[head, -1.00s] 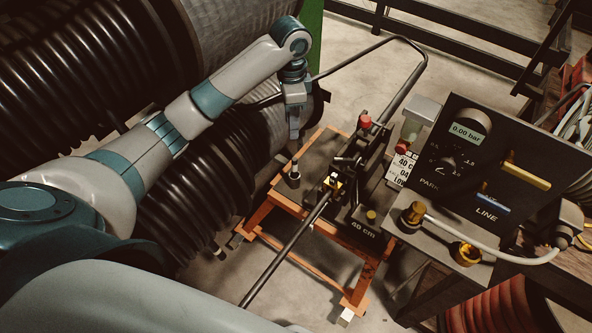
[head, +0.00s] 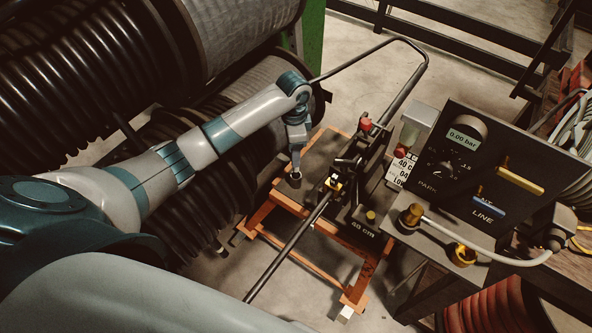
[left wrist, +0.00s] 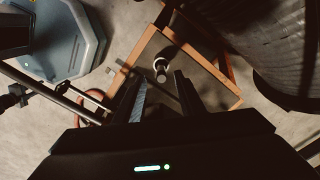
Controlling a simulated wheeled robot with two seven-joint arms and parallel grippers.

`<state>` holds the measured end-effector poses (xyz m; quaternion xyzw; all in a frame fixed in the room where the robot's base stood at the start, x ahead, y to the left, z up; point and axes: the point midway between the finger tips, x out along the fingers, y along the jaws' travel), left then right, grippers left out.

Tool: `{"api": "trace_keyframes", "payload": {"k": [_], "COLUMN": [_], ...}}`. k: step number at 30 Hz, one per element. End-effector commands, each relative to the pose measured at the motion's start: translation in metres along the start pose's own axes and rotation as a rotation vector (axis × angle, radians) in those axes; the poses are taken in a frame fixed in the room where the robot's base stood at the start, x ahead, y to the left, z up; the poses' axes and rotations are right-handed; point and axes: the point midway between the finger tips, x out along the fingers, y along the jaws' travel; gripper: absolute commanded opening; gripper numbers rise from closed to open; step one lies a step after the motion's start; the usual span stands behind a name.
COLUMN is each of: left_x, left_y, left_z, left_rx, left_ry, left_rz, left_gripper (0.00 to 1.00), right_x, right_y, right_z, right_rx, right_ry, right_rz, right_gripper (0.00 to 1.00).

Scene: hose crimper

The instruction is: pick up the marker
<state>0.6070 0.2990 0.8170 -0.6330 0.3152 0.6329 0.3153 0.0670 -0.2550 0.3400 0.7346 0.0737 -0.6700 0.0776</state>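The marker (left wrist: 161,70) is a small dark cylinder with a white ring, standing on the dark top of the orange-framed stand (head: 262,215). In the head view its dark lower part (head: 294,181) shows just under my left gripper (head: 296,165), which hides the rest. In the left wrist view my left gripper (left wrist: 160,92) is open, with one finger on each side of the line to the marker. The marker shows just beyond the fingertips, and I cannot tell whether they touch it. My right gripper is not in view.
The black crimper (head: 350,180) with a long rod stands on the same stand, right of the gripper. A control box (head: 490,170) with a gauge and hoses is further right. Large black hose reels (head: 90,80) fill the left.

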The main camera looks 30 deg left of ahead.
Motion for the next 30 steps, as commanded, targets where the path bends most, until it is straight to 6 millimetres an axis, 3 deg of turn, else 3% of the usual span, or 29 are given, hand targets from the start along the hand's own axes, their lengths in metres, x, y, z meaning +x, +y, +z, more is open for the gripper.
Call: {"api": "trace_keyframes", "payload": {"k": [11,24,30], "left_x": [0.003,0.048,0.052], "left_y": [0.0,-0.002,-0.002], "left_z": [-0.001,-0.005,-0.006], "left_rx": [0.0,-0.001,0.0], "left_ry": [-0.001,-0.001,0.0], "left_rz": [0.002,0.002,-0.001], "left_gripper": [0.36,0.36,0.36], "right_x": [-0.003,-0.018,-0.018], "right_y": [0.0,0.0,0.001], "right_z": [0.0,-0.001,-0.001], "right_rx": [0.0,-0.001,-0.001], "right_ry": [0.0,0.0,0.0], "right_rz": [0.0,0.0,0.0], "right_gripper": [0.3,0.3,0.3]}}
